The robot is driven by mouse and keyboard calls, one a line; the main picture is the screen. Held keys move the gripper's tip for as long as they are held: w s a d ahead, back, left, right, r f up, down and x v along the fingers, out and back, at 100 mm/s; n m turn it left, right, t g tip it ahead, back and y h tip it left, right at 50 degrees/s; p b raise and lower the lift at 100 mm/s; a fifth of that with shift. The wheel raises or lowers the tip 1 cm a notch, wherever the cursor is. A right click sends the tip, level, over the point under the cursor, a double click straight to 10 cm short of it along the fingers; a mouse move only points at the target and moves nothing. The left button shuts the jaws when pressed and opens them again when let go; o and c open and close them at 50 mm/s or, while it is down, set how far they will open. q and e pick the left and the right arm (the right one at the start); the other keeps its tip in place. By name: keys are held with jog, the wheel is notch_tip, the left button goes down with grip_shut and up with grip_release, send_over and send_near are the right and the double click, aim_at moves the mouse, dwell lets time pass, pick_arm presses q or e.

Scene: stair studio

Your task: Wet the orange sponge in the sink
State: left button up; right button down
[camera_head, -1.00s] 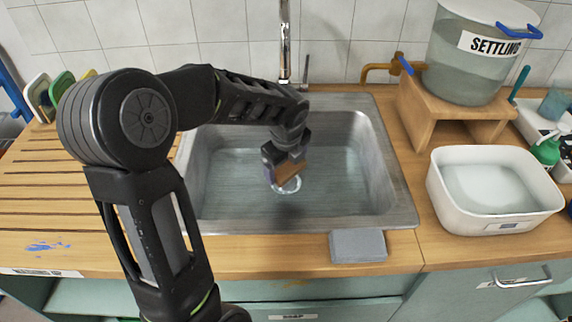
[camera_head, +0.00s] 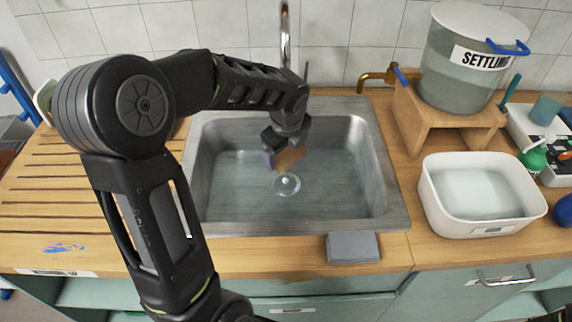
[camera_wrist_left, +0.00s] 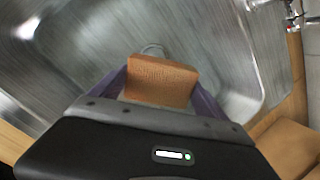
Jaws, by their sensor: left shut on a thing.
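The orange sponge (camera_head: 289,158) is held in my left gripper (camera_head: 279,160), above the floor of the metal sink (camera_head: 345,190). In the left wrist view the sponge (camera_wrist_left: 161,80) sits between the two purple fingers of the gripper (camera_wrist_left: 160,88), which are shut on it. The round drain (camera_head: 286,185) shows just below the sponge in the head view, apart from it. Shallow-looking water seems to cover the basin floor; its depth is hard to tell. The tap (camera_head: 285,40) rises behind the sink. My right gripper is not in view.
A grey block (camera_head: 353,247) lies on the sink's front edge. A white tub (camera_head: 430,205) of liquid stands on the right counter. A clear "SETTLING" bucket (camera_head: 450,85) sits on a wooden stand (camera_head: 408,122) with a brass tap. Ribbed wooden drainboard (camera_head: 50,190) lies left.

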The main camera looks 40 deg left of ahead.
aim_at(286, 151)
pick_arm(q)
jog(key=shift+r+p, duration=1.7)
jog(key=shift+r, duration=0.55)
dwell(0.7)
notch_tip(286, 151, up, 4)
jog(key=p, duration=0.3)
jog(key=shift+p, duration=0.3)
dwell(0.5)
